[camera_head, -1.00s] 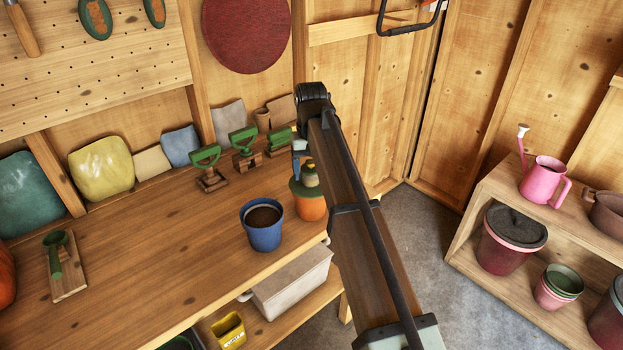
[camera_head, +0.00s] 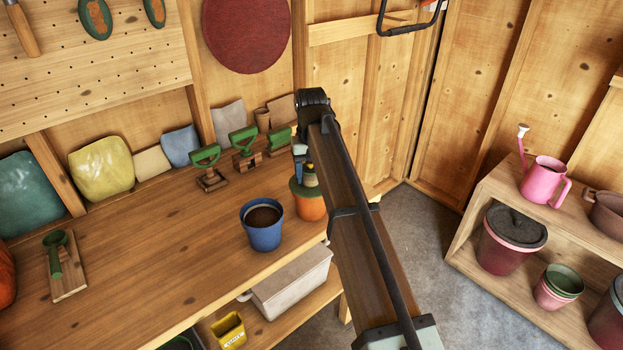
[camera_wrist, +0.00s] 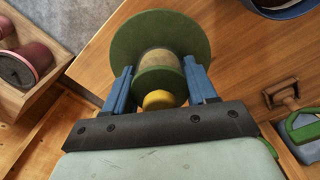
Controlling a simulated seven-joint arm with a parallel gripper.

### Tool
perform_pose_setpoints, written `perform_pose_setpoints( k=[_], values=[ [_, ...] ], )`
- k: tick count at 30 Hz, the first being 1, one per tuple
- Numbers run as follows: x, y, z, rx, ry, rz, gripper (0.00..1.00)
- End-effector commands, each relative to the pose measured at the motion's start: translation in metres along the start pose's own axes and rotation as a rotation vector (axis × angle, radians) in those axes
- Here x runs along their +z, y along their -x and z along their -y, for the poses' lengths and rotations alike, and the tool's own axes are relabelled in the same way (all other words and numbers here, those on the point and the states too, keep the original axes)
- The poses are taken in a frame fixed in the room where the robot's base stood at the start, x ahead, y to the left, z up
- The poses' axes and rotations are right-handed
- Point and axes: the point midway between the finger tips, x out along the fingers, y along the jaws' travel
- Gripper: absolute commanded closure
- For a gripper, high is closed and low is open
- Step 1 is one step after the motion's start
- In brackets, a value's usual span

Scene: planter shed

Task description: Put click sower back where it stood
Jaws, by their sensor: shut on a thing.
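The click sower, as I take it, is the thing with an orange body, a wide green disc, a pale neck and a yellow top (camera_head: 310,206). It looks upright at the bench's right end, beyond the blue pot. In the wrist view the click sower (camera_wrist: 125,38) shows its green discs, pale middle and yellow knob. My gripper (camera_wrist: 160,68) is shut on it, with one blue finger on each side of the neck. In the head view my gripper (camera_head: 301,153) is partly hidden by my arm. I cannot tell whether the base touches the bench.
A blue pot of soil (camera_head: 263,235) stands just left of the click sower. Several green-handled tools (camera_head: 245,150) stand behind, near the wall. A green scoop (camera_head: 55,262) lies on a board at left. The bench (camera_head: 150,240) is clear between them.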

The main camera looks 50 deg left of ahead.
Motion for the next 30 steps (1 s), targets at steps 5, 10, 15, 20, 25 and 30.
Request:
perform_pose_setpoints(
  k=[5, 10, 15, 20, 25, 30],
  values=[
    [-0.001, 0.006, 0.000, 0.000, 0.000, -0.001, 0.75],
    [-0.001, 0.017, 0.000, 0.000, 0.000, -0.001, 0.75],
    [-0.001, 0.027, 0.000, 0.000, 0.000, 0.000, 0.75],
    [-0.001, 0.038, 0.000, 0.000, 0.000, -0.001, 0.75],
    [0.000, 0.048, 0.000, 0.000, 0.000, 0.000, 0.75],
    [0.000, 0.050, 0.000, 0.000, 0.000, 0.000, 0.75]
  ],
)
